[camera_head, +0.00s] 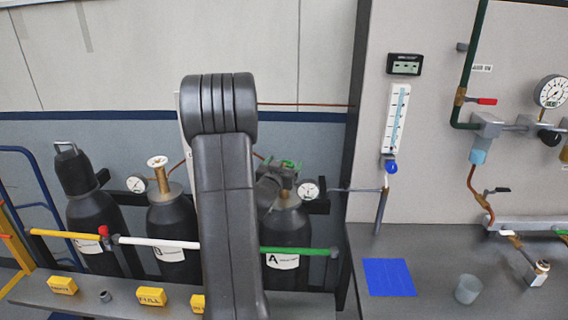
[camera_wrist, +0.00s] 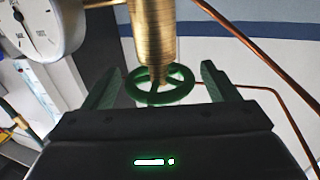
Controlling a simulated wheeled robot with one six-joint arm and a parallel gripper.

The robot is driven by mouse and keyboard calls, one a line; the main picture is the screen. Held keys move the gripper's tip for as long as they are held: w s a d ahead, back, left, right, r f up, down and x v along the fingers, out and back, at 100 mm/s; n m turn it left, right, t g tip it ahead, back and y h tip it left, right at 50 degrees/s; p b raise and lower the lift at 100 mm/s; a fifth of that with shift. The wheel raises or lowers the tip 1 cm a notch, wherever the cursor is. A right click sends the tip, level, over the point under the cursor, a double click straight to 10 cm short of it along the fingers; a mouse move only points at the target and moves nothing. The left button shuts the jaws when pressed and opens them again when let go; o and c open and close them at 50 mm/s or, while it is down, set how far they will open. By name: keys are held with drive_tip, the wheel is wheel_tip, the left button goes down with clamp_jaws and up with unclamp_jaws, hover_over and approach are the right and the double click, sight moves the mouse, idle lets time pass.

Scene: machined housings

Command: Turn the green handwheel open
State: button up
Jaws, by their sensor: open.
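The green handwheel (camera_wrist: 178,92) sits on a brass valve body (camera_wrist: 155,35) in the wrist view. My gripper (camera_wrist: 158,85) is open, with one finger on each side of the wheel and a visible gap to it on both sides. In the head view the green handwheel (camera_head: 289,163) shows above the black cylinder labelled A (camera_head: 285,225), partly hidden by my gripper and arm. Whether the fingers are level with the wheel in depth is hard to tell.
A pressure gauge (camera_head: 308,190) stands right of the wheel, close to my gripper; it also shows in the wrist view (camera_wrist: 40,28). A copper pipe (camera_wrist: 265,45) runs nearby. A cylinder with a white handwheel (camera_head: 157,162) stands left. A green bar (camera_head: 300,250) crosses cylinder A.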

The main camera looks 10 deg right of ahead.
drive_tip(key=c, duration=1)
